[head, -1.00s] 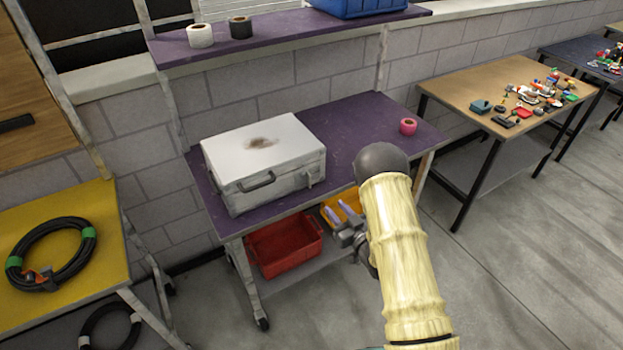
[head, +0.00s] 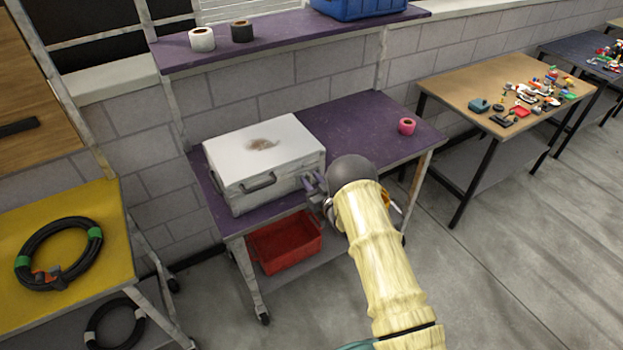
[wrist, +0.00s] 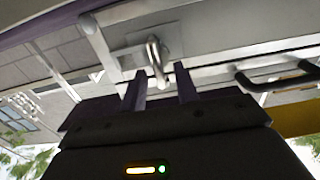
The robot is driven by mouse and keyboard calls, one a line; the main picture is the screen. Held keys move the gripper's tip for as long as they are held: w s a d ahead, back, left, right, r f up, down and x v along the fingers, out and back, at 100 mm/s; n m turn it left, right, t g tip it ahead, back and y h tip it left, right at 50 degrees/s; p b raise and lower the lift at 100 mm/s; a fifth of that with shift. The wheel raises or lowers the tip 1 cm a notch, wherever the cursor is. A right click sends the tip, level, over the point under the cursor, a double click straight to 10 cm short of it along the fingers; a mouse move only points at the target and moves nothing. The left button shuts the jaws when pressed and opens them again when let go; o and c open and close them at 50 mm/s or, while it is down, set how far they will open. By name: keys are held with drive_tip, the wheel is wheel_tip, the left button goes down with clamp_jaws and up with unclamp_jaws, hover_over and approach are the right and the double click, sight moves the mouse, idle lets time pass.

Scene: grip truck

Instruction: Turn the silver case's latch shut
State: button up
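The silver case (head: 240,157) sits closed-lidded on the purple table, with a dark handle (head: 259,182) on its front face. Its latch (wrist: 157,60) shows in the wrist view as a small metal lever on a plate, slanting across the front face. My gripper (head: 314,184) is at the right end of the case's front in the head view. In the wrist view its two purple fingers (wrist: 160,82) are apart, one on each side of the latch's lower end. I cannot tell whether either finger touches the latch.
The purple table (head: 350,130) has free room right of the case, with a pink tape roll (head: 407,126) near its right end. A red bin (head: 284,246) is on the shelf below. A purple upper shelf (head: 280,35) hangs above.

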drive_tip(key=shift+w+a, duration=0.1)
drive_tip(key=shift+w, duration=0.05)
clamp_jaws()
